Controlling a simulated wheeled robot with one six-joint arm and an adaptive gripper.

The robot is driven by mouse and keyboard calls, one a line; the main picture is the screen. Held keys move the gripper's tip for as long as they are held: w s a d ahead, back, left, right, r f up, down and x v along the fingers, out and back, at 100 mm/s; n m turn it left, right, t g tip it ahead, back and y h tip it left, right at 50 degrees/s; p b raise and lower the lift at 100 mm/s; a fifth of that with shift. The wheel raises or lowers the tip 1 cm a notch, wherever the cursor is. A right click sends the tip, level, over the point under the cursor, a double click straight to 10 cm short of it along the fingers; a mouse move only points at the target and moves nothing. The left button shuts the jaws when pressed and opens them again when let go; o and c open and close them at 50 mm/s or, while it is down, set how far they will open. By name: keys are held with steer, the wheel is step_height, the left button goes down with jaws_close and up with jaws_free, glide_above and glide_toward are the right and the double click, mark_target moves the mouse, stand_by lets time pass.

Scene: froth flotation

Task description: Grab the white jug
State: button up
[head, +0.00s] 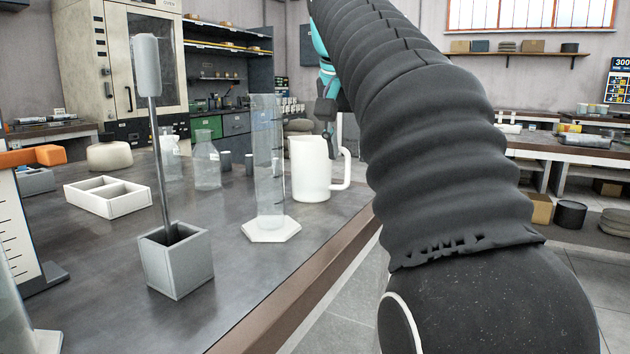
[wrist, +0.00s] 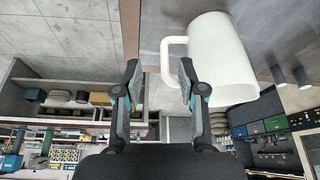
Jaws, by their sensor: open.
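The white jug (head: 309,178) stands upright on the dark bench top near its right edge, with its handle (head: 346,170) towards the right. My gripper (head: 328,112) is at the jug's upper right side in the head view, partly hidden by my arm. In the wrist view my gripper (wrist: 158,75) is open, with its two fingers apart. The jug (wrist: 228,65) fills the upper right there.
A glass measuring cylinder (head: 269,165) stands just left of the jug. Glass bottles (head: 207,168) are further left. A grey box (head: 176,262) holding a rod tool and a white divided tray (head: 107,197) are on the bench. The floor right of the bench edge is clear.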

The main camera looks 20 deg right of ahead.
mark_target(347, 169)
steer(key=shift+w+b+x, duration=0.2)
steer(key=shift+b+x, duration=0.25)
steer(key=shift+x, duration=1)
steer(key=shift+w+b+x, duration=0.15)
steer(key=shift+b+x, duration=0.25)
steer(key=shift+x, duration=1)
steer(key=shift+r, duration=0.15)
jaws_close()
